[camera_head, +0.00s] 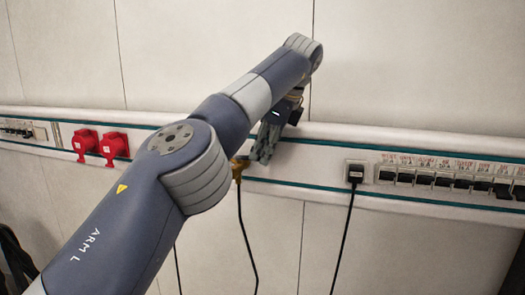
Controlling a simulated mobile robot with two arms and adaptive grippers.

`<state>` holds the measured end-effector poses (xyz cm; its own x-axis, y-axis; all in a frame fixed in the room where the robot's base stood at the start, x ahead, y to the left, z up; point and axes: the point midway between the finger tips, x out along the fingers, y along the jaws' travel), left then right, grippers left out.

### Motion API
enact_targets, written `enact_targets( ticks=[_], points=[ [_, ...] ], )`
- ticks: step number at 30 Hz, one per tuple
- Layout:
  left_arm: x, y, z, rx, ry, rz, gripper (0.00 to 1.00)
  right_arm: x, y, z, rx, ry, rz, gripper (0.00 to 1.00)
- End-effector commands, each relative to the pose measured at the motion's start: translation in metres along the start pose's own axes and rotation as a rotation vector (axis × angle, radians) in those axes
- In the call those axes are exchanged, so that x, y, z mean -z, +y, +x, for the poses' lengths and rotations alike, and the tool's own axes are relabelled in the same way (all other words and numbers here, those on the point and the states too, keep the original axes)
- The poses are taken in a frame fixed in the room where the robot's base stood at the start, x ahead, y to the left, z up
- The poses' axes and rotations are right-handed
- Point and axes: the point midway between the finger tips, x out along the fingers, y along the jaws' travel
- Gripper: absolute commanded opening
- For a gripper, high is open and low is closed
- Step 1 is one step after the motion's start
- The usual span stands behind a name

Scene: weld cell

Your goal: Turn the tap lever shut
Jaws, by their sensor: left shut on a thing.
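A brass tap (238,169) sticks out from the wall rail, just left of my left gripper (263,148). A dark hose or cable hangs down from below the tap. My left arm reaches up from the lower left and bends down to the rail, with the gripper's grey fingers pointing down beside the tap. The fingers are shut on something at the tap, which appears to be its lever. The lever itself is hidden by the fingers and my arm. My right gripper is out of view.
The wall rail (330,170) runs across the pale panelled wall. A black plug (355,172) with a hanging cable and a row of black breakers (450,182) are at right. The wall above the rail is clear.

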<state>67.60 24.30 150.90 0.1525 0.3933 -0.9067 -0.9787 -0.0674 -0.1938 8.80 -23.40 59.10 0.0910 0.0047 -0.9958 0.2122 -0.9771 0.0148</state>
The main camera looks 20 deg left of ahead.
Motion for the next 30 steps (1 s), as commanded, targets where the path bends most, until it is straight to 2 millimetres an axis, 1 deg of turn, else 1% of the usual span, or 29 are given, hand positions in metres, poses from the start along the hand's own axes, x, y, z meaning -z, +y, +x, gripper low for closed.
enact_targets(
  ticks=[17,18,20,27,30],
  points=[
    [-0.0014,-0.0018,-0.0017,0.003,-0.006,-0.012,0.00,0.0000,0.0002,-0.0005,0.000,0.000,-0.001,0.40],
    [-0.0014,-0.0018,-0.0018,0.003,-0.006,-0.012,0.17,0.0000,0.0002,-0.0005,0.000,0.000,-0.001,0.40],
    [-0.0014,-0.0017,-0.0017,0.003,-0.005,-0.012,0.30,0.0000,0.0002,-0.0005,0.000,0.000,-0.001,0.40],
    [-0.0007,-0.0012,-0.0006,-0.001,-0.004,-0.011,0.30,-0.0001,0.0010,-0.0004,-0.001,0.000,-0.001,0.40],
    [-0.0005,-0.0010,-0.0004,-0.001,-0.003,-0.011,0.30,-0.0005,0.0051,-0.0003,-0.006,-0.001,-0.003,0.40]
  ],
)
